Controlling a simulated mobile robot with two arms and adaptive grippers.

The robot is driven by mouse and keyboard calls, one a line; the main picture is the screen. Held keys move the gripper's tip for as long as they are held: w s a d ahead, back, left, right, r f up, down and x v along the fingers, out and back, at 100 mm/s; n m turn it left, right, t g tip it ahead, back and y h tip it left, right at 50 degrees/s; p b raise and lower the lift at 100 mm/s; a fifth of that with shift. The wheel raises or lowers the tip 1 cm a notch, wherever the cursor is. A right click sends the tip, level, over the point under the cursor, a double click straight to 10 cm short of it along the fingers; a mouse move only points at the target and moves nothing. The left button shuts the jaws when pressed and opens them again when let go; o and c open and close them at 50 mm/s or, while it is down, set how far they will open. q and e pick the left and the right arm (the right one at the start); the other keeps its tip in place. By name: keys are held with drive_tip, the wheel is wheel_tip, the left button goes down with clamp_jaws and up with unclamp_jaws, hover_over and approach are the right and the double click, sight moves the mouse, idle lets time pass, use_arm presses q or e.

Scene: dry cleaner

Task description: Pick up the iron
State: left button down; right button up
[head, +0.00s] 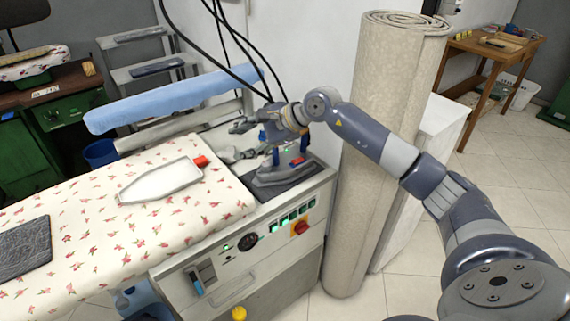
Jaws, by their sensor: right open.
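The iron (278,176) has a grey body with blue parts and a small red part. It rests on a dark mat (300,186) at the right end of the ironing station. My right gripper (240,127) is open, just above and a little behind the iron, with its fingers pointing left. It appears apart from the iron and empty. The gripper and wrist overlap the upper part of the iron, so the exact gap is hard to tell. My left gripper is not in view.
A floral ironing board (110,225) lies left of the iron, with a white iron-shaped plate (160,182) on it. A blue padded arm (175,98) stands behind. Black cables (222,40) hang above the gripper. A rolled carpet (375,150) stands close on the right.

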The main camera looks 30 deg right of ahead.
drive_tip(key=s+d+r+g+h, duration=0.15)
drive_tip(key=d+h, duration=0.45)
drive_tip(key=d, duration=1)
drive_tip(key=shift+n, duration=0.4)
drive_tip(key=p+x, duration=0.1)
drive_tip(key=x, duration=0.2)
drive_tip(key=p+x, duration=0.1)
drive_tip(key=x, duration=0.2)
drive_tip(key=p+x, duration=0.1)
drive_tip(key=x, duration=0.3)
drive_tip(key=shift+s+a+f, duration=0.1)
drive_tip(key=shift+s+a, duration=0.1)
drive_tip(key=shift+a, duration=0.1)
drive_tip(key=shift+w+f, duration=0.25)
drive_tip(key=shift+f, duration=0.2)
clamp_jaws()
drive_tip(key=shift+w+r, duration=0.2)
drive_tip(key=shift+r, duration=0.35)
drive_tip(key=shift+d+f, duration=0.1)
